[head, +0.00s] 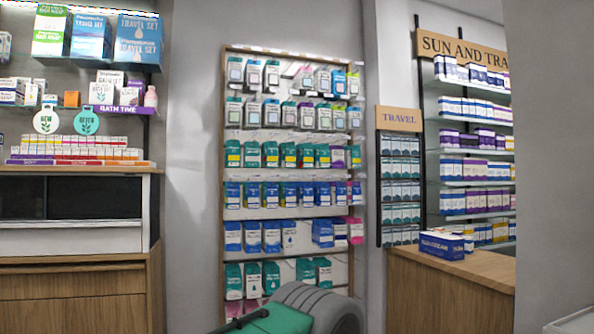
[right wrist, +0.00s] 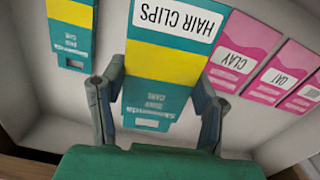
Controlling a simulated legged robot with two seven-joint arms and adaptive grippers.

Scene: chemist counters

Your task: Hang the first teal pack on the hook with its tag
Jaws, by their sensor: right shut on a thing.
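In the right wrist view, a teal pack (right wrist: 160,99) with a yellow band and a white "HAIR CLIPS" label appears upside down. My right gripper (right wrist: 160,78) is shut on its teal end, one finger at each side edge. In the head view, a tall wall rack (head: 222,150) carries rows of hanging packs, including teal ones with yellow bands (head: 251,155) in a middle row and plain teal ones (head: 234,278) lower down. I cannot pick out the hook with its tag. My right fingers are not visible in the head view. My left gripper is out of view.
In the right wrist view, another teal-and-yellow pack (right wrist: 71,30) is at left, and pink packs (right wrist: 236,55) are at right, beside the held pack. In the head view, a wooden counter (head: 440,290) with a blue box (head: 441,245) stands right of the rack; cabinets (head: 75,300) stand left.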

